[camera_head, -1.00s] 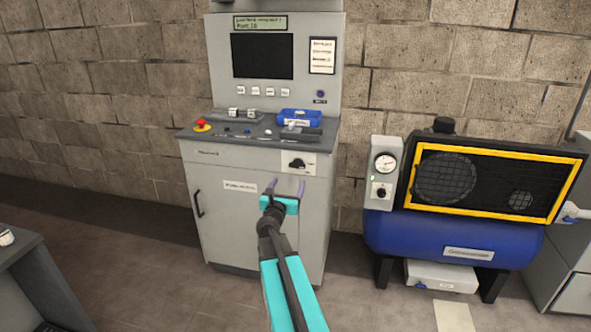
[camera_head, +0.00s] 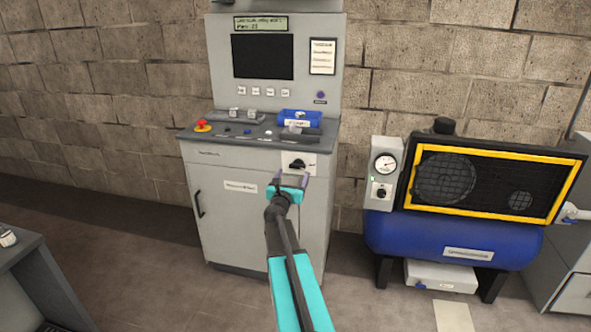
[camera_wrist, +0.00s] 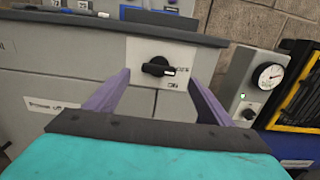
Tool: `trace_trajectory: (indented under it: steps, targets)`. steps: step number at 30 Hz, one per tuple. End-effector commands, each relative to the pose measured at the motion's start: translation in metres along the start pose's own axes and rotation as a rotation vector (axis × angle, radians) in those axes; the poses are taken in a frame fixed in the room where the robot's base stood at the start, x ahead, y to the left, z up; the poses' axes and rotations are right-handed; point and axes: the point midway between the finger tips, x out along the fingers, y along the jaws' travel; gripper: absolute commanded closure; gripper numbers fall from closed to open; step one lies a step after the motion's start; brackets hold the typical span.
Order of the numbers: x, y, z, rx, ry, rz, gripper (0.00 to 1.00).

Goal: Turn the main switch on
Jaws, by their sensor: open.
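The main switch is a black rotary knob (camera_head: 296,164) on a pale plate at the upper right of the grey control cabinet's front. In the wrist view the knob (camera_wrist: 158,67) lies roughly level, its pointer end toward the right-hand label, with "ON" lower on the plate. My gripper (camera_head: 291,179) is in front of the cabinet, just below the knob in the head view. It is open and empty. In the wrist view its two purple fingers (camera_wrist: 158,88) stand either side of the knob, which appears between and beyond their tips. No contact shows.
The grey control cabinet (camera_head: 225,215) has a desk ledge with a red emergency button (camera_head: 203,126), small controls and a blue item (camera_head: 298,117). A blue compressor (camera_head: 440,238) with a yellow-framed grille stands to the right. Floor in front is clear.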

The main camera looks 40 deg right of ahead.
Motion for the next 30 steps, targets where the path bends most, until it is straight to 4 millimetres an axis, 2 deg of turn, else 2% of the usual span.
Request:
trace_trajectory:
  steps: [18, 30]
  targets:
    - [0.056, 0.0, 0.0, 0.0, 0.0, -0.001, 0.25]
    - [0.069, 0.0, 0.0, 0.0, 0.0, 0.0, 0.25]
